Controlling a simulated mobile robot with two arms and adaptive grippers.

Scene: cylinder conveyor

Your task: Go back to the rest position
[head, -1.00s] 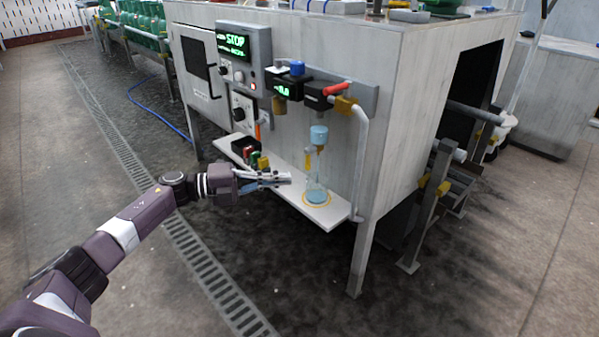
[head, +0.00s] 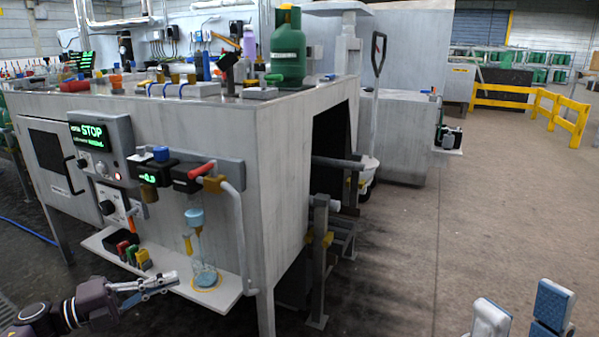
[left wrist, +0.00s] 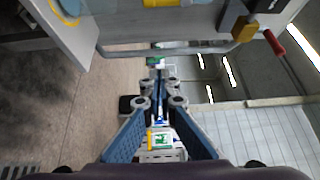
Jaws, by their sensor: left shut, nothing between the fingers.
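My left gripper (head: 172,280) is shut and empty, low at the left of the head view. It is in front of the small shelf (head: 232,286) on the machine. In the left wrist view its blue fingers (left wrist: 158,78) come together with nothing between them. My right gripper (head: 522,300) shows at the bottom right of the head view. Its two blue-padded fingers stand apart with only floor visible between them. A glass flask with blue liquid (head: 205,277) stands upright on the shelf, apart from both grippers.
The grey machine (head: 205,130) has a STOP display (head: 92,131), a red-handled valve (head: 201,170) and a bent pipe (head: 238,235). A green gas bottle (head: 288,50) stands on top. Yellow railings (head: 530,97) are far right. The floor (head: 440,230) at the right is clear.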

